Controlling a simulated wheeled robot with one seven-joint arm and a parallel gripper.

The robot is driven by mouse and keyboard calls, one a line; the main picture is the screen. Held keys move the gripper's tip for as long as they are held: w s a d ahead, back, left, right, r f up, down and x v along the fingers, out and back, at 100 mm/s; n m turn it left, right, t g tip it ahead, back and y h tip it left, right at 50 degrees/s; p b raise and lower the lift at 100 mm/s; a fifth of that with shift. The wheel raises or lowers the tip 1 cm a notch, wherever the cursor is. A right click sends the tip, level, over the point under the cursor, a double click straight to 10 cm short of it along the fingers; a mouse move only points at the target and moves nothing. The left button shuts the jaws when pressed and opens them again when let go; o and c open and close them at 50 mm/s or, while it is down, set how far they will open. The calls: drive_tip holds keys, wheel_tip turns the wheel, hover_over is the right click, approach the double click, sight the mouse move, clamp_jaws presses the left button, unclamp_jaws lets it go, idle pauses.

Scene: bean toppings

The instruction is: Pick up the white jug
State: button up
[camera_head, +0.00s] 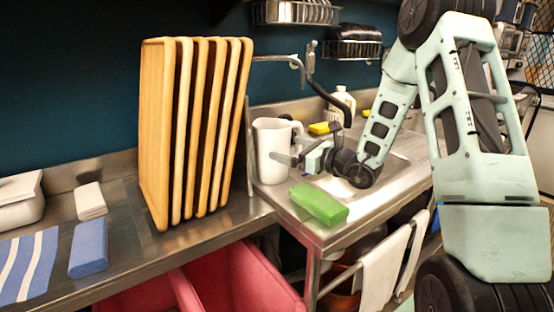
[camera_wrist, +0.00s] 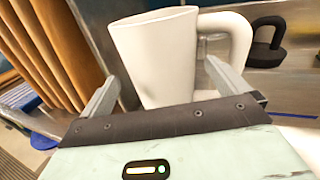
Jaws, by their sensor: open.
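The white jug (camera_head: 271,152) stands upright on the steel counter by the sink, just right of the wooden boards. My gripper (camera_head: 284,158) is in front of it and to its right in the head view, with its fingers pointing at the jug. In the wrist view the jug (camera_wrist: 158,58) is between and beyond the two open fingers of my gripper (camera_wrist: 160,92), with its handle (camera_wrist: 236,40) on the right. I cannot tell whether a finger touches the jug. The jug's lower part is partly hidden by the gripper.
Several upright wooden boards (camera_head: 192,130) stand close left of the jug. A green sponge pack (camera_head: 318,203) lies at the counter's front edge, below my gripper. A white bottle (camera_head: 342,103) and yellow sponge (camera_head: 319,128) stand behind. A black faucet handle (camera_head: 328,98) reaches over the sink.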

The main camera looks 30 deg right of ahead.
sight(274, 143)
drive_tip(key=shift+p+x, duration=0.65)
drive_tip(key=shift+x, duration=2.45)
drive_tip(key=shift+f, duration=0.2)
drive_tip(key=c, duration=1.6)
drive_tip(key=shift+r, duration=0.15)
drive_tip(key=shift+c, duration=0.7)
